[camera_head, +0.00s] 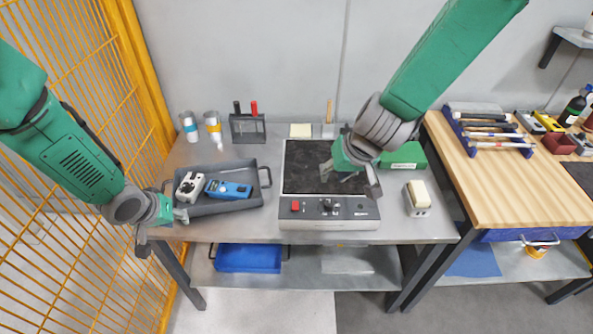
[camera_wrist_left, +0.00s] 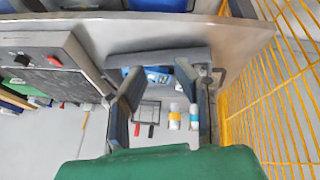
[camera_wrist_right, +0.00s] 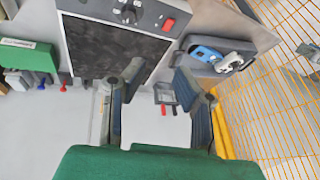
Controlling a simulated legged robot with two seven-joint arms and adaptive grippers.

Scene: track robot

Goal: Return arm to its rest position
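My left gripper (camera_head: 162,228) is at the left front corner of the grey workbench (camera_head: 225,228), in front of and left of the grey tray (camera_head: 225,207). Its two fingers are spread apart with nothing between them, as the left wrist view (camera_wrist_left: 158,100) also shows. My right gripper (camera_head: 350,180) is over the dark plate of the control-panel device (camera_head: 310,170), with its arm coming in from the upper right. Its fingers are spread and empty in the right wrist view (camera_wrist_right: 157,98). Its height above the plate is hard to tell.
The tray holds a white device (camera_head: 189,187) and a blue device (camera_head: 229,189). A green box (camera_head: 404,157) and a grey-and-cream block (camera_head: 417,198) stand right of the plate. A yellow mesh fence (camera_head: 75,130) is on the left. A wooden table (camera_head: 500,190) with tools is on the right.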

